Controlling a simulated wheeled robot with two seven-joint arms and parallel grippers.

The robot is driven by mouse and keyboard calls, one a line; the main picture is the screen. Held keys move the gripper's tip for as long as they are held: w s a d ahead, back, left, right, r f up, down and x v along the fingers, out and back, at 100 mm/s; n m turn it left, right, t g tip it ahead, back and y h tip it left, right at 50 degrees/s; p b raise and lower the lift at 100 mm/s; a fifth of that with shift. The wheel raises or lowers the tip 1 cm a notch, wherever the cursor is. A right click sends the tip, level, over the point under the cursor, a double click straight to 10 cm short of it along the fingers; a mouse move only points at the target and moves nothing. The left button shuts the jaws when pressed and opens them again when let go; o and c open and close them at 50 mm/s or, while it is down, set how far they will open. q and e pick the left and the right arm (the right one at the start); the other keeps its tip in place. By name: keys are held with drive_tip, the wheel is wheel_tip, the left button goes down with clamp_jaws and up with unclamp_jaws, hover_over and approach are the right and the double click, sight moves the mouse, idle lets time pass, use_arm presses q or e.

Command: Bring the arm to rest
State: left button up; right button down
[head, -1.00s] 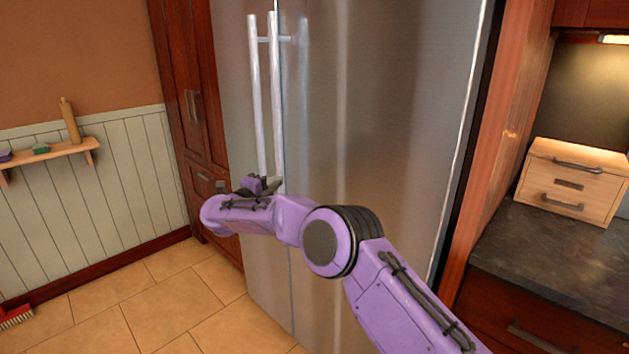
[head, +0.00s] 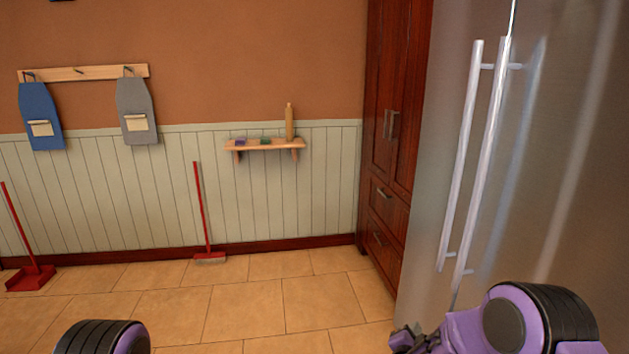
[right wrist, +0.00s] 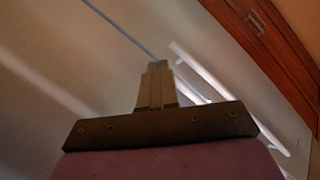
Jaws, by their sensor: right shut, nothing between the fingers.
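My right arm shows at the bottom right of the head view as a purple joint with a black ribbed band, in front of the fridge. My right gripper (right wrist: 155,75) shows in the right wrist view with its fingers together and nothing between them. Behind it there is the grey fridge front with a pale handle, apart from the fingers as far as I can tell. A purple and black part of mine shows at the bottom left of the head view. My left gripper is out of view.
The steel fridge (head: 565,190) with two long handles (head: 470,160) stands at the right, beside a dark wooden cabinet (head: 395,130). A wall shelf (head: 265,146), hanging aprons, a red broom (head: 203,215) and a red dustpan (head: 32,278) are at the back. The tiled floor is open.

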drive_tip(key=s+f+n+g+y, duration=0.3)
drive_tip(key=s+f+n, duration=0.1)
drive_tip(key=s+f, duration=0.75)
drive_tip(key=s+d+f+n+g, duration=0.1)
drive_tip(key=s+g, duration=0.1)
drive_tip(key=s, duration=0.8)
drive_tip(key=s+d+f+n+g, duration=0.1)
drive_tip(key=s+f+g, duration=0.1)
drive_tip(key=s, duration=0.8)
drive_tip(key=s+d+f+n+g+y+p, duration=0.1)
drive_tip(key=s+d+g, duration=0.1)
drive_tip(key=s, duration=0.8)
drive_tip(key=shift+s+f+g, duration=0.15)
drive_tip(key=shift+s+g, duration=0.1)
drive_tip(key=shift+g, duration=0.25)
drive_tip(key=shift+d, duration=0.1)
